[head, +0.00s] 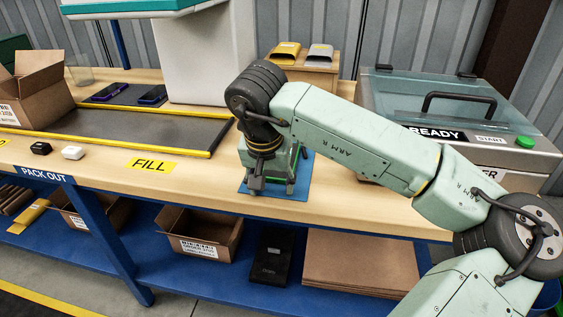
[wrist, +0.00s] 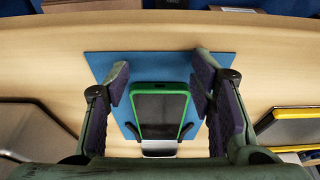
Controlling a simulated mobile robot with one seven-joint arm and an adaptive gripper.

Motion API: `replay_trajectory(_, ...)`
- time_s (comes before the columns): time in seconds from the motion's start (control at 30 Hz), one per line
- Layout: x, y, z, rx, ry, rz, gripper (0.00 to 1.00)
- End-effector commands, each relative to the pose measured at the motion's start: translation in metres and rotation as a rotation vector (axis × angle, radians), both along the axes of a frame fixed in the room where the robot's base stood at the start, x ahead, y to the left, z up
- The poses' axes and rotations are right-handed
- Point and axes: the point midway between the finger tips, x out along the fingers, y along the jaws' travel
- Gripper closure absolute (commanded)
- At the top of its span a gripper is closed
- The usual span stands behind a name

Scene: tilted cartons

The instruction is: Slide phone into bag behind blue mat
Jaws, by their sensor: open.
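A phone with a green rim and dark screen (wrist: 160,112) shows in the wrist view over the blue mat (wrist: 101,64). Dark pieces flank its lower end and a pale piece lies below it; I cannot tell whether these are a stand. My gripper (wrist: 160,84) is open, with one finger on each side of the phone and gaps between. In the head view my gripper (head: 269,178) points down over the blue mat (head: 304,172) and mostly hides the phone. Behind the mat, a yellow pouch (head: 285,53) and a grey pouch (head: 320,53) sit on a wooden stand.
A conveyor with yellow rails (head: 150,128) lies left, with two dark phones (head: 150,95) beyond it. An open carton (head: 38,92) stands far left. A lidded machine (head: 430,105) stands right, behind my arm. Bare wood lies in front of the mat.

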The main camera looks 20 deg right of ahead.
Motion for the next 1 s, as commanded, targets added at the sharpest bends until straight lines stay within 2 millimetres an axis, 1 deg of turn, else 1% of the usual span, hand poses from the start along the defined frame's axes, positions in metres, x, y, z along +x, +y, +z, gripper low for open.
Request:
replay_trajectory(0.57, 0.001, 0.000, 0.001, 0.000, 0.000, 0.000, 0.50)
replay_trajectory(1.0, 0.021, -0.014, 0.001, 0.001, 0.000, -0.002, 0.50)
